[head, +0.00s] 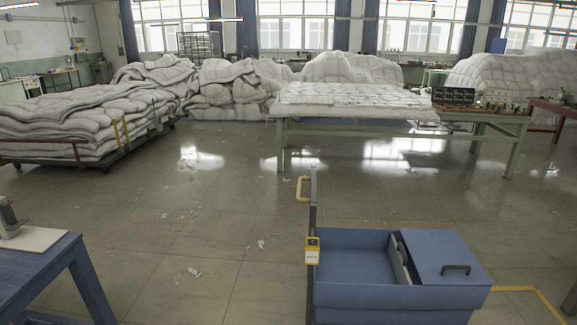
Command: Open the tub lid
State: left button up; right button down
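A blue tub (400,300) stands on the floor at the bottom right of the head view. A flat blue lid (435,247) with a dark bar handle (455,269) lies over its right part. The left part is uncovered and shows a blue interior (354,266). A narrow grey-white piece (396,256) stands between the two parts; I cannot tell what it is. A thin dark upright (312,205) with a yellow handle (302,188) rises at the tub's left side, with a yellow tag (312,250) on it. Neither of my grippers is in view.
A blue table (45,275) fills the bottom left corner. A long table with a quilted duvet (350,98) stands behind the tub. Duvet heaps (80,122) rest on a low cart at left. The tiled floor between is mostly clear, with small white scraps.

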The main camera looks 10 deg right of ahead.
aim_at(439, 256)
jog(key=z, duration=1.35)
